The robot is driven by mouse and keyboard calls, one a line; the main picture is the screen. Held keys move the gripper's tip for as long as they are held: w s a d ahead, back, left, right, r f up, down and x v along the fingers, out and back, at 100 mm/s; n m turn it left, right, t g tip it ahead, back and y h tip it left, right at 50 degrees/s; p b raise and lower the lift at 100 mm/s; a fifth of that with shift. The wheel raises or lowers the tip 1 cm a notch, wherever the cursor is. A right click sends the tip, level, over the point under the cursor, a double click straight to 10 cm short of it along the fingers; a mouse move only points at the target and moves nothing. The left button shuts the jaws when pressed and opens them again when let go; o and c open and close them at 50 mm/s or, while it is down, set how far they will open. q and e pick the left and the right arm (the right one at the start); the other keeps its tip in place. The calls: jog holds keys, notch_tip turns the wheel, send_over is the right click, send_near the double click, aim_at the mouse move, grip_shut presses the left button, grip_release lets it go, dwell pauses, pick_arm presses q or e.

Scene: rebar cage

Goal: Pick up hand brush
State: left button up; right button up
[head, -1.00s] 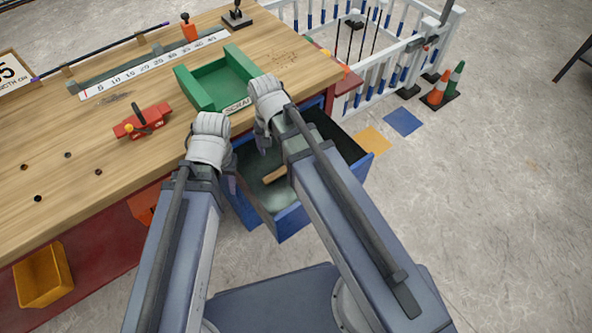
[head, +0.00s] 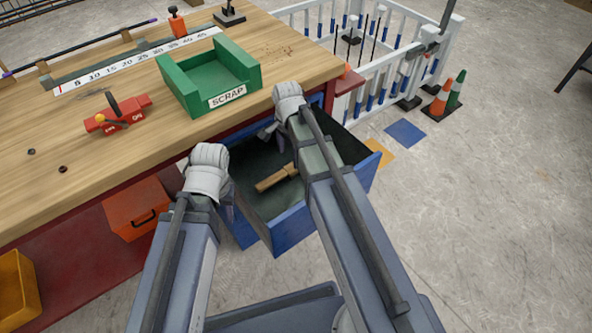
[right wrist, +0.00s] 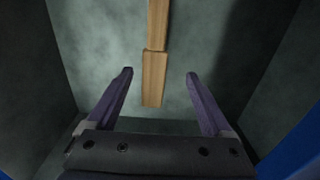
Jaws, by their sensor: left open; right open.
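The hand brush (head: 276,178) is a light wooden piece lying in the open blue drawer (head: 290,228); its right end is hidden behind my right arm in the head view. In the right wrist view the brush (right wrist: 155,78) runs up from the picture's middle, its near end appearing between my fingers. My right gripper (right wrist: 159,74) is open and empty, pointing into the drawer; its fingers (head: 270,133) show partly in the head view. The gap between fingers and brush is hard to judge. My left gripper (head: 229,204) is open by the drawer's left side, mostly hidden by its wrist.
The drawer walls (right wrist: 290,70) stand close around my right gripper. The workbench (head: 75,195) above holds a green SCRAP tray (head: 190,92) and a red tool (head: 118,115). A white fence (head: 385,75) and cones (head: 440,97) stand right; open floor lies beyond.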

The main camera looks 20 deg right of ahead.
aim_at(291, 168)
jog(key=shift+f+b, duration=0.75)
jog(key=shift+f, duration=0.3)
jog(key=shift+s+f, duration=0.1)
jog(key=f+b, duration=0.5)
jog(key=shift+s+d+f, duration=0.1)
jog(key=shift+s+d, duration=0.1)
jog(key=shift+s, duration=0.1)
grip_shut()
